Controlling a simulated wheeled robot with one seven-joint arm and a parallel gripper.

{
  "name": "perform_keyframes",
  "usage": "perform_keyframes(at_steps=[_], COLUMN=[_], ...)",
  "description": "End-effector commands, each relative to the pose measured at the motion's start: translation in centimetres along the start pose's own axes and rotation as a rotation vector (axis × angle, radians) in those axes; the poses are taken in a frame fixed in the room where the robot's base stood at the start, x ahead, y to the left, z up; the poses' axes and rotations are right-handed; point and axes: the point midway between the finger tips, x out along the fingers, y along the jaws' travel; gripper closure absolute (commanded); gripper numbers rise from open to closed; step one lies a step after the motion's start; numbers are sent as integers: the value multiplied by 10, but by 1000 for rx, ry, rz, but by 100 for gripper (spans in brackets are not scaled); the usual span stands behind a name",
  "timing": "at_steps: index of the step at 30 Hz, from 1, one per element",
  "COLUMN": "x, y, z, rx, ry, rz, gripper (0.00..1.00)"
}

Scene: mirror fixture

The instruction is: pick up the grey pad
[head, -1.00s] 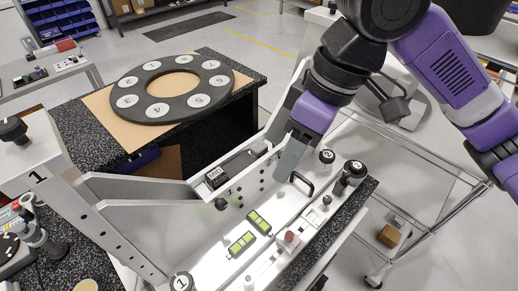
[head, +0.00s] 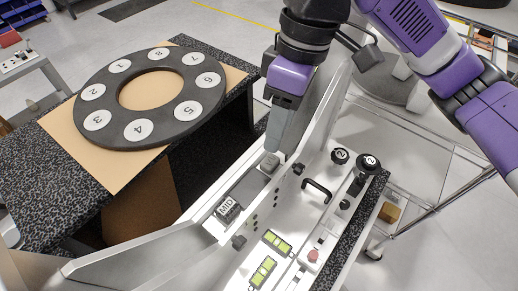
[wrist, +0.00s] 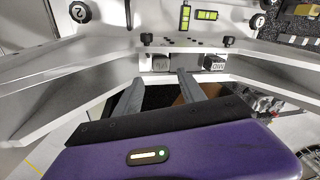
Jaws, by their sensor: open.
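The grey pad (head: 270,163) is a small grey block in the channel of the white fixture (head: 188,238), behind its perforated wall. In the wrist view the grey pad (wrist: 161,63) sits just beyond the fingertips, roughly centred between them. My gripper (head: 283,150) points down close to the pad, at its upper right in the head view. In the wrist view my gripper (wrist: 161,80) has its two fingers spread apart with nothing between them. The far finger is hidden in the head view.
A tall white plate (head: 325,110) rises beside my gripper. Black knobs (head: 368,163) and a black handle (head: 317,190) stand on the fixture. A numbered ring (head: 150,133) lies on the table at left.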

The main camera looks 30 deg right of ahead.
Motion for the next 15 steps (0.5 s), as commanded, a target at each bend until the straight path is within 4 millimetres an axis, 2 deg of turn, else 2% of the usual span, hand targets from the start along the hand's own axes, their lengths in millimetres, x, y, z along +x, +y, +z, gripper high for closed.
perform_keyframes(at_steps=[11,15], x=[35,55], y=[-2,-4], z=[1,2], rx=[0,1], ry=[-1,0], rz=[-5,-5], gripper=[52,52])
